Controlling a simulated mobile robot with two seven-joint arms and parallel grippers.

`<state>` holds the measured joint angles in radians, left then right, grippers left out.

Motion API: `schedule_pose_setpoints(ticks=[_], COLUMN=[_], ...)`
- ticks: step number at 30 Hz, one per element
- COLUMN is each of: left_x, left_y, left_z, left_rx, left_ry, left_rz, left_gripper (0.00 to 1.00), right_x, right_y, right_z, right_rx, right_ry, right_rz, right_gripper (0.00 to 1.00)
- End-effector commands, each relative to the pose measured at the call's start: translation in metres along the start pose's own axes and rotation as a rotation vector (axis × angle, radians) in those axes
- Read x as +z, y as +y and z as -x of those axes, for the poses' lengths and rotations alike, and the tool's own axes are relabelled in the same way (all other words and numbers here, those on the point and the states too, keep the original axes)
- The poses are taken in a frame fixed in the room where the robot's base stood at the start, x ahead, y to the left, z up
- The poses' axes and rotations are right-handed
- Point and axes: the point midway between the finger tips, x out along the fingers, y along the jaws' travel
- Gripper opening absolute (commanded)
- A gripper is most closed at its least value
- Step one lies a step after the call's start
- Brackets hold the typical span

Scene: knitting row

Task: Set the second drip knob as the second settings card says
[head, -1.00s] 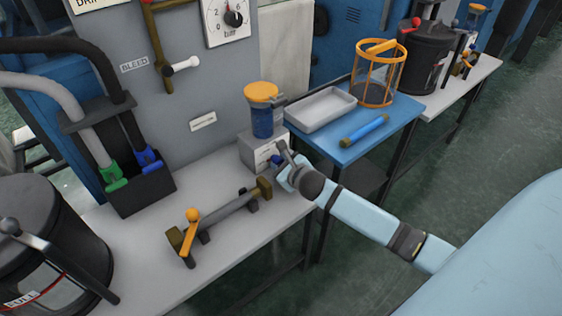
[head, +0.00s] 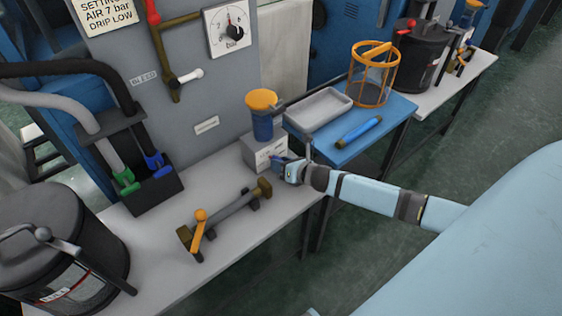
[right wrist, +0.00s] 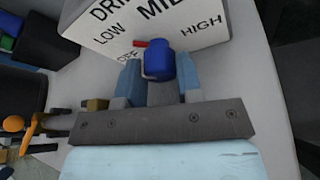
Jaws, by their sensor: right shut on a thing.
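The settings card (head: 108,20) at the top left of the head view reads "SETTINGS AIR 7 bar DRIP LOW". The drip box (head: 262,152) stands at the bench's back right, with a blue bowl and orange cap (head: 262,100) on top. My right gripper (head: 281,165) is at its front face. In the right wrist view, my right gripper (right wrist: 160,85) is shut on the blue drip knob (right wrist: 160,66), one finger on each side. A red pointer (right wrist: 140,43) sticks out left beside LOW, above OFF. MID and HIGH lie further round the dial (right wrist: 175,30). My left gripper is not in view.
A valve piece with an orange handle (head: 200,228) lies on the grey bench (head: 160,268) left of my right gripper. A black drum (head: 62,250) stands front left. A blue table (head: 385,120) with a tray (head: 320,108) and an orange cage (head: 374,75) is to the right.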

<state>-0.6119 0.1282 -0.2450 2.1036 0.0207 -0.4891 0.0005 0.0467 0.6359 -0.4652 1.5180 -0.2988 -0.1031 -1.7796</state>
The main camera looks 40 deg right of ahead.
Motion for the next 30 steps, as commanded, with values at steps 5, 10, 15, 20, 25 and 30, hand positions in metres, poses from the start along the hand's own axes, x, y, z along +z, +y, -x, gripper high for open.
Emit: schedule_pose_setpoints(ticks=[5,10,15,20,25,30], left_x=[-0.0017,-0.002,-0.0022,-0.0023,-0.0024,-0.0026], left_y=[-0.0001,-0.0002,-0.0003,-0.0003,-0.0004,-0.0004], left_z=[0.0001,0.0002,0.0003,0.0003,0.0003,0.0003], left_rx=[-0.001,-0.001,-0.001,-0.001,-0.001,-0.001], left_ry=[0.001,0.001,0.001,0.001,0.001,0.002], left_rz=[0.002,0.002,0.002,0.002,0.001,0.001], left_gripper=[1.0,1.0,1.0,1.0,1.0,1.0], right_x=[-0.001,-0.0011,-0.0011,-0.0009,-0.0009,-0.0007], right_y=[-0.0001,-0.0002,-0.0004,-0.0004,-0.0004,-0.0003], right_z=[0.0,-0.0001,-0.0001,-0.0002,-0.0002,-0.0002], right_rx=[0.035,0.054,0.062,0.064,0.064,0.064], right_ry=[-0.002,-0.004,-0.005,-0.006,-0.006,-0.006], right_rz=[-0.086,-0.135,-0.156,-0.161,-0.161,-0.16], right_gripper=[0.1,0.1,0.1,0.1,0.1,0.56])
